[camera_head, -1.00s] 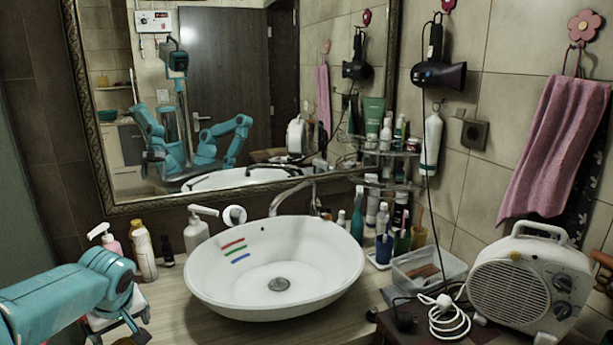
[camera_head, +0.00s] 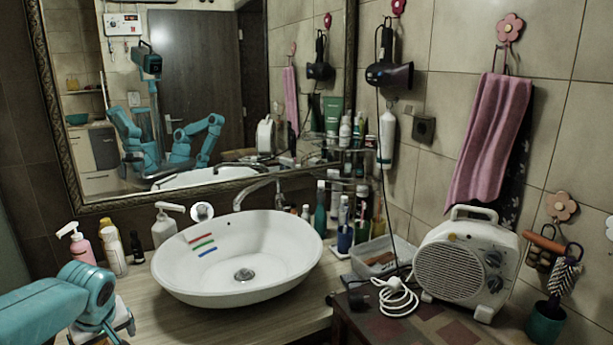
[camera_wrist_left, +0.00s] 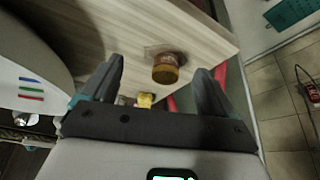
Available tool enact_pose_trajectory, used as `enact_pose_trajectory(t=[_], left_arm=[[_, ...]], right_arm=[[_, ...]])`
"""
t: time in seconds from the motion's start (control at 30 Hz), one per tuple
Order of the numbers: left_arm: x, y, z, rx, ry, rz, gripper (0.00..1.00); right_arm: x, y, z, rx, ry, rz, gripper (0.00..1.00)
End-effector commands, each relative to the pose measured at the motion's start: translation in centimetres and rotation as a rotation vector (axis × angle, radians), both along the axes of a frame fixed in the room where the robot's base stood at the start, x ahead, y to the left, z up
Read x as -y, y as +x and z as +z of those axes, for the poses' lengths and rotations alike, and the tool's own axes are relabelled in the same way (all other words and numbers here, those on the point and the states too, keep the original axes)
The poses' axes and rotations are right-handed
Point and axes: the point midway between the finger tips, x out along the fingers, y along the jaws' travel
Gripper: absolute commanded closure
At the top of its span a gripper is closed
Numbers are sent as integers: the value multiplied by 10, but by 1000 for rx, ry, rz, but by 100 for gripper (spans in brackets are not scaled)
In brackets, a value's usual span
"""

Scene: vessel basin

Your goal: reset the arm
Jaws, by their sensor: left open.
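My left arm (camera_head: 85,292) comes in at the lower left of the head view, left of the white basin. Its gripper is not clearly visible there. In the left wrist view my left gripper (camera_wrist_left: 158,72) has its two dark fingers spread apart, with nothing held between them. A small jar with an amber lid (camera_wrist_left: 166,70) stands on the wood counter beyond the fingers and shows in the gap. A small yellow object (camera_wrist_left: 145,100) shows lower in the gap, partly hidden. My right gripper is not in view directly; the mirror reflects my body and arms small.
The white basin (camera_head: 180,275) with red, green and blue stripes fills the middle of the counter (camera_head: 200,325). Pump bottles (camera_head: 82,248) stand behind my left arm. A clear box (camera_head: 372,262), a heater (camera_head: 465,265) and a coiled white cable (camera_head: 397,300) are right.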

Motion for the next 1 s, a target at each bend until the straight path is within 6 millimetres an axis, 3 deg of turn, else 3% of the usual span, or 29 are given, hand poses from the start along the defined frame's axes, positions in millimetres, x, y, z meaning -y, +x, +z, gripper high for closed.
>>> enact_pose_trajectory(t=[0.37,0.57,0.77,1.0], left_arm=[[49,4,-63,-44,-90,-164,12],[100,-6,-121,-80,-185,-304,12],[165,-36,-187,-108,-305,-454,12],[236,-97,-254,-135,-435,-587,12]], right_arm=[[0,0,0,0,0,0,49],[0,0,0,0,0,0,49],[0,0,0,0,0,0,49],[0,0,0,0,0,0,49]])
